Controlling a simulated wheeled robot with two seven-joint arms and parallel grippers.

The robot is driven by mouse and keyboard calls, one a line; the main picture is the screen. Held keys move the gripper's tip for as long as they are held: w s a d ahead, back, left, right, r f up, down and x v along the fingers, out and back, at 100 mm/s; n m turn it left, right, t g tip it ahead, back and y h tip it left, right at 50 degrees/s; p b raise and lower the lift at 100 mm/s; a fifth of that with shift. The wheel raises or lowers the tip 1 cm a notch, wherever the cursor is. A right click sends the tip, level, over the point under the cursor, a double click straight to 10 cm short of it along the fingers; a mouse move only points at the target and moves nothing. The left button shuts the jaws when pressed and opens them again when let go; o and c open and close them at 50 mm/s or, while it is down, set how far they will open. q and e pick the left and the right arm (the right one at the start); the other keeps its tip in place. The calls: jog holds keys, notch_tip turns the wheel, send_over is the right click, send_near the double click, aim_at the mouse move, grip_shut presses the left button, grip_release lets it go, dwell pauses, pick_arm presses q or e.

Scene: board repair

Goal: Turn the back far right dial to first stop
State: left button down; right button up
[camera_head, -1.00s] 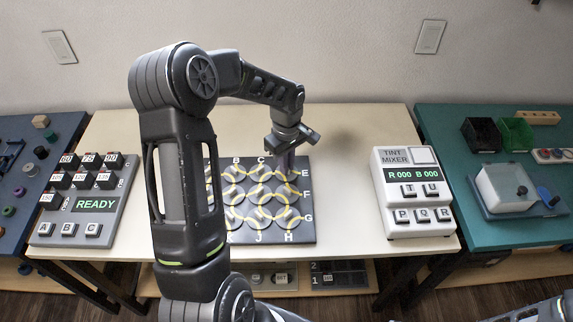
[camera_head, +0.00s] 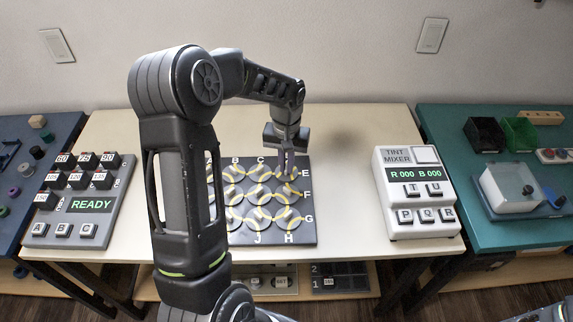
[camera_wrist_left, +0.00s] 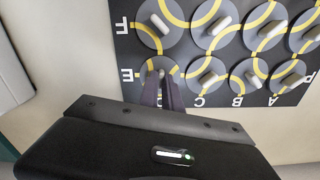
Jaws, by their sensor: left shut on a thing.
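The dark board (camera_head: 308,232) lies on the cream table, with several round grey dials bearing white bar knobs and yellow curved lines. Letters run along its edges. The back far right dial (camera_wrist_left: 151,67) is beside the letter E in the left wrist view. My left gripper (camera_head: 285,172) is over that dial in the head view, fingers pointing down. In the left wrist view its fingers (camera_wrist_left: 163,82) are shut on the dial's knob and hide most of it. The knob's exact angle cannot be told. My right gripper is not in view.
A tint mixer (camera_head: 391,215) stands right of the board, and a grey keypad panel reading READY (camera_head: 113,215) stands at the left. Green (camera_head: 475,225) and blue side tables hold other items. My left arm covers the board's left part.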

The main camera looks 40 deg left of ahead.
aim_at(286, 167)
pick_arm(q)
jog(key=m, duration=0.6)
jog(key=shift+m, duration=0.3)
dwell(0.4)
jog(key=c, duration=1.5)
grip_release()
jog(key=shift+c, duration=0.2)
notch_tip(286, 167, up, 8)
jog(key=shift+f+b, duration=0.1)
jog(key=shift+b, duration=0.3)
